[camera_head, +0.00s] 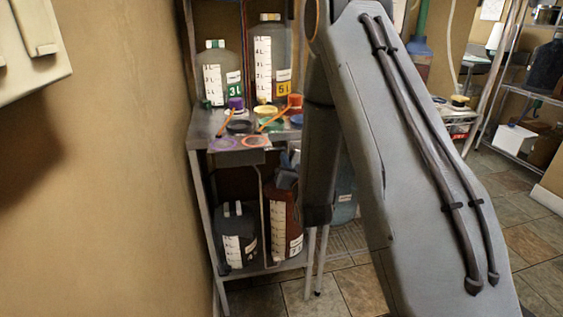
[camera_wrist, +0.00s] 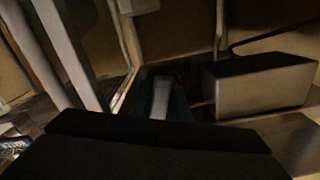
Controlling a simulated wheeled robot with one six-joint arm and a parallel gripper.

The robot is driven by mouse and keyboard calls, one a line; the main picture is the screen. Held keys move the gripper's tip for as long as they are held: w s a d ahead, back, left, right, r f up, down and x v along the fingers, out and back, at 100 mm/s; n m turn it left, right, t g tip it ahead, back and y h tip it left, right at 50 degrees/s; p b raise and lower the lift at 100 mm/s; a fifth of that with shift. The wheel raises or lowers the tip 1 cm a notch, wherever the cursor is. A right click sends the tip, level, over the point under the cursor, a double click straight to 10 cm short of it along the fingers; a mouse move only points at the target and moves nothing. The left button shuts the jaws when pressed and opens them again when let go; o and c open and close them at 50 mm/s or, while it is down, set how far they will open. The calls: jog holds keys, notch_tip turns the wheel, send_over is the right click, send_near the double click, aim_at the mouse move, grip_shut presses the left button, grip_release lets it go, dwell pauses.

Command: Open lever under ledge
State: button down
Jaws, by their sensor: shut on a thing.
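My gripper (camera_wrist: 163,82) shows in the middle of the wrist view, beyond a wide black part of my wrist. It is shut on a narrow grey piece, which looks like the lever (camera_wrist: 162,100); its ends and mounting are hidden. In the head view my arm covers the centre. A dim grey shape by the lower shelf, just under the ledge (camera_head: 205,140), seems to be my gripper, partly hidden. The lever cannot be made out in the head view.
A pale rectangular block (camera_wrist: 262,86) stands close right of my gripper. Jugs (camera_head: 220,75) and coloured lids (camera_head: 240,127) are on the ledge. A dark jug (camera_head: 238,235) and a red-brown jug (camera_head: 283,225) stand below it. A tan wall (camera_head: 110,190) bounds the left.

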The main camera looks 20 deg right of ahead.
jog(key=c, duration=1.7)
grip_release()
jog(key=shift+s, duration=0.1)
jog(key=s, duration=0.7)
jog(key=shift+s+a+b, duration=0.25)
jog(key=shift+s+b, duration=0.05)
